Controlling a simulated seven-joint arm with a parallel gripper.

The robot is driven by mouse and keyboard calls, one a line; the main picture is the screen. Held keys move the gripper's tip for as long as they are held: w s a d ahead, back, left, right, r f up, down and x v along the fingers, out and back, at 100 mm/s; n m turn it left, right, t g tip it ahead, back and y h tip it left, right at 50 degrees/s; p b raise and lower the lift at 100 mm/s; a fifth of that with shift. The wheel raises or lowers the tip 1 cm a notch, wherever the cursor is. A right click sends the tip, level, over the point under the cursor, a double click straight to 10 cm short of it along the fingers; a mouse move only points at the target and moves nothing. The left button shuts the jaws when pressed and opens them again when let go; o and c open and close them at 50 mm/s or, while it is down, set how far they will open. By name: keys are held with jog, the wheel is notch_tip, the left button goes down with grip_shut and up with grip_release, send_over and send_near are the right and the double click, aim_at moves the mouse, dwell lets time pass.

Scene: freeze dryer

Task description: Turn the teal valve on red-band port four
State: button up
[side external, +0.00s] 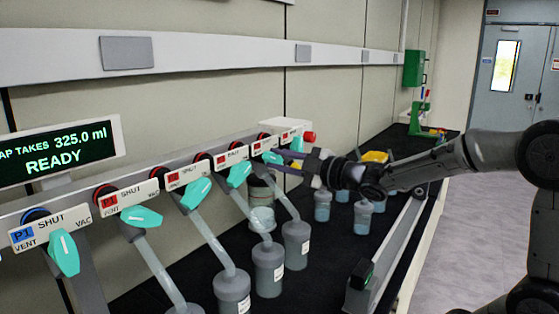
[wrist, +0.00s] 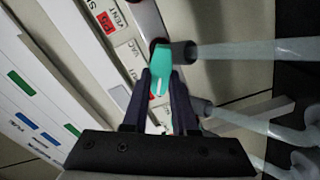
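A row of teal valves runs along the slanted manifold, each by a white label plate; one near valve (side external: 141,216) sits under a red-marked SHUT plate. My gripper (side external: 284,158) is at a teal valve (side external: 271,157) toward the far end of the row, fourth along the red-marked plates. In the wrist view my gripper (wrist: 160,85) has its two dark fingers against both sides of the teal valve (wrist: 160,67), with the handle filling the narrow gap. A red-marked plate (wrist: 106,24) is beside it; its number is too small to read surely.
A blue-marked plate (side external: 38,230) is at the near end. Clear tubes and grey-topped flasks (side external: 232,289) hang below the manifold. More flasks (side external: 363,216) stand on the black bench to the right. A display (side external: 58,152) reads READY, 325.0 ml.

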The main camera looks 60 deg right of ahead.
jog(key=o, duration=0.4)
jog(key=s, duration=1.4)
dwell(0.4)
